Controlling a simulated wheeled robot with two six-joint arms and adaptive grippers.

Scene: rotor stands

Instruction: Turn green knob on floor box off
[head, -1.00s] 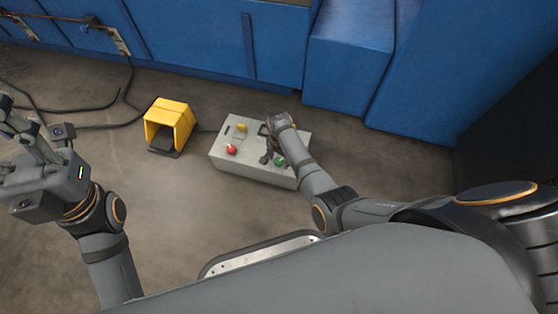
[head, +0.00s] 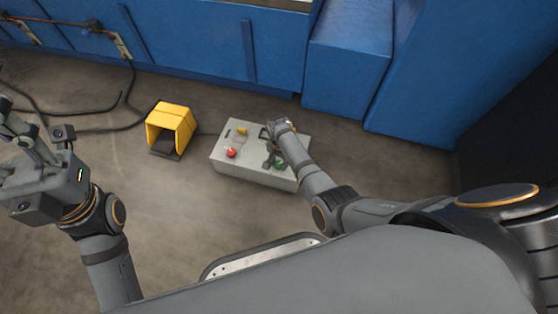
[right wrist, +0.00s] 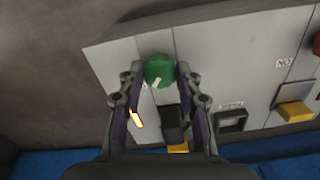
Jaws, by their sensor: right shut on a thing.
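The grey floor box (head: 236,164) stands on the floor in the middle of the head view. Its green knob (head: 279,165) is near the front right, partly covered by my right gripper (head: 272,160). In the right wrist view the green knob (right wrist: 159,69) sits between the fingertips of my right gripper (right wrist: 160,73), which is shut on it. A pale mark on the knob points down and slightly left there. My left gripper (head: 18,125) is raised at the left edge, away from the box, its fingers partly cut off.
The box also carries a red button (head: 232,153) and a yellow switch (head: 242,131). A yellow foot-pedal housing (head: 171,124) stands left of it, with dark cables on the floor. Blue cabinets (head: 200,40) line the back. Floor in front of the box is clear.

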